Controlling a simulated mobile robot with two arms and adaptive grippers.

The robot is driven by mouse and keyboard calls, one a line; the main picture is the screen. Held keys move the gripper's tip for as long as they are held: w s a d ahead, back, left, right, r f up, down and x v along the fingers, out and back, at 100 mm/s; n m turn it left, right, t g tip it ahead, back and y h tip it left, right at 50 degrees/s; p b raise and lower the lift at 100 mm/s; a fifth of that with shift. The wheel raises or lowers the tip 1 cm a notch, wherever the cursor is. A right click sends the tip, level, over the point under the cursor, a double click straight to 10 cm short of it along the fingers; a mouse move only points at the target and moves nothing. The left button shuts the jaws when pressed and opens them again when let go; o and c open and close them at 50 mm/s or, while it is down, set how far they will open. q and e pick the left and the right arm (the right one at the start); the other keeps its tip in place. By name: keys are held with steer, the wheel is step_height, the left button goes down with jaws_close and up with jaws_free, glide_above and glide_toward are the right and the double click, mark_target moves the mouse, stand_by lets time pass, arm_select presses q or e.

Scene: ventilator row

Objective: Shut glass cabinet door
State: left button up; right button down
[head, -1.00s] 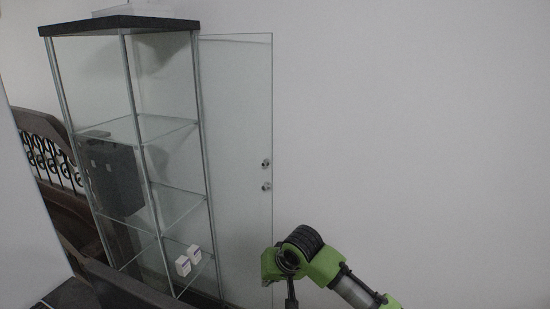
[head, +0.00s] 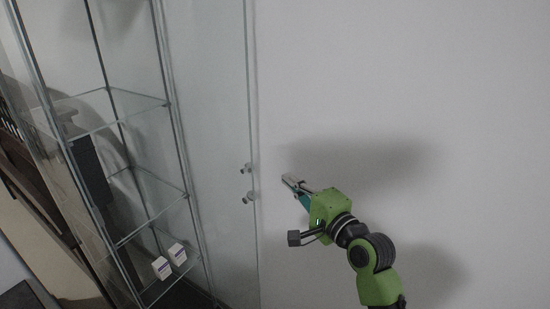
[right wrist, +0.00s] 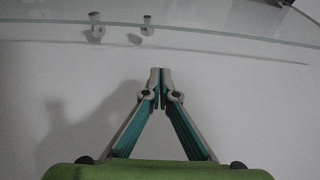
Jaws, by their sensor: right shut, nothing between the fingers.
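The glass cabinet door (head: 225,130) stands open, swung out to the right of the cabinet frame (head: 170,110), near the white wall. Two small metal knobs (head: 248,168) sit near its free edge. My right gripper (head: 287,179) is shut and empty, just right of that edge and apart from it. In the right wrist view the fingertips (right wrist: 160,72) meet, and the door's glass edge (right wrist: 220,32) with the knobs (right wrist: 147,27) lies beyond them. My left gripper is not in view.
A plain white wall (head: 420,90) fills the right side. Dark wooden furniture (head: 30,190) stands behind the cabinet at left.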

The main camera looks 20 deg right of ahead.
steer(key=w, duration=0.3)
steer(key=w+a+p, duration=0.1)
steer(key=w, duration=0.2)
steer(key=w+p, duration=0.1)
steer(key=w, duration=0.3)
steer(key=shift+a+r, duration=0.25)
steer(key=shift+a, duration=0.05)
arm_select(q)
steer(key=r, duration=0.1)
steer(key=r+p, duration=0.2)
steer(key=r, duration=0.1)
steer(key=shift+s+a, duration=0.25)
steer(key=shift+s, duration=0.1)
arm_select(e)
steer(key=s+a, duration=0.2)
steer(key=a, duration=0.1)
steer(key=shift+s+a, duration=0.2)
steer(key=shift+a, duration=0.1)
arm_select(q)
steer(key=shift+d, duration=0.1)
arm_select(e)
steer(key=shift+w+f, duration=0.1)
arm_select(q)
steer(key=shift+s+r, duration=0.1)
